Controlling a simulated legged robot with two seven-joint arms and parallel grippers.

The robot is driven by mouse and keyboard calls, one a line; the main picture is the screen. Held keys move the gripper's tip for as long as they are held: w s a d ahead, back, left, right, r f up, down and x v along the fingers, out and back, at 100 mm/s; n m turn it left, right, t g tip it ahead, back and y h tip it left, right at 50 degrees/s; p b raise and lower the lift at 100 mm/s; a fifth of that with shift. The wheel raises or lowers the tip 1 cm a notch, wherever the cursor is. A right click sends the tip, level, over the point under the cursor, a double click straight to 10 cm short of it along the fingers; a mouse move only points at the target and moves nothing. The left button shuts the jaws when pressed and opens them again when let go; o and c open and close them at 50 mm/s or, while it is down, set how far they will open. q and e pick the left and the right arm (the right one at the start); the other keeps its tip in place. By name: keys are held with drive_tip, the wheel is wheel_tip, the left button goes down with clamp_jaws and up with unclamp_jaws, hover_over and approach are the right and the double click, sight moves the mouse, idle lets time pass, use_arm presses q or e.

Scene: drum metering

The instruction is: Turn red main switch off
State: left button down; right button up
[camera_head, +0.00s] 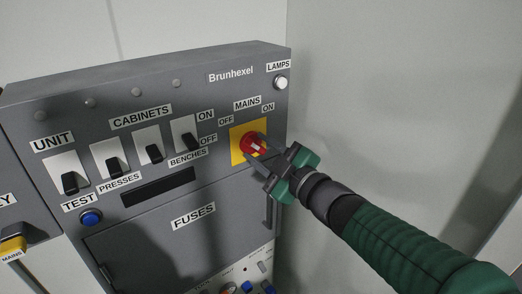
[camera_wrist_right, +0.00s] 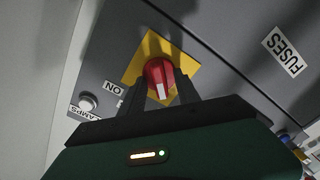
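The red main switch (camera_head: 252,145) is a round knob on a yellow square plate (camera_head: 237,154), below the MAINS label at the right of the grey panel. OFF is printed at its upper left and ON at its upper right. In the wrist view the knob (camera_wrist_right: 158,72) shows between the two dark fingers (camera_wrist_right: 162,88); contact cannot be told. My left gripper is not in view.
A row of black rocker switches (camera_head: 112,167) lies left of the knob. A white lamp (camera_head: 281,82) is above, a blue TEST button (camera_head: 91,217) lower left. A fuse door with a handle (camera_head: 269,211) lies below. A pale wall (camera_head: 400,90) stands to the right.

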drive_tip(key=shift+s+d+f, duration=0.1)
drive_tip(key=shift+s+d, duration=0.05)
drive_tip(key=shift+d, duration=0.1)
drive_tip(key=p+v, duration=0.6)
drive_tip(key=v, duration=1)
drive_tip(key=shift+s, duration=0.15)
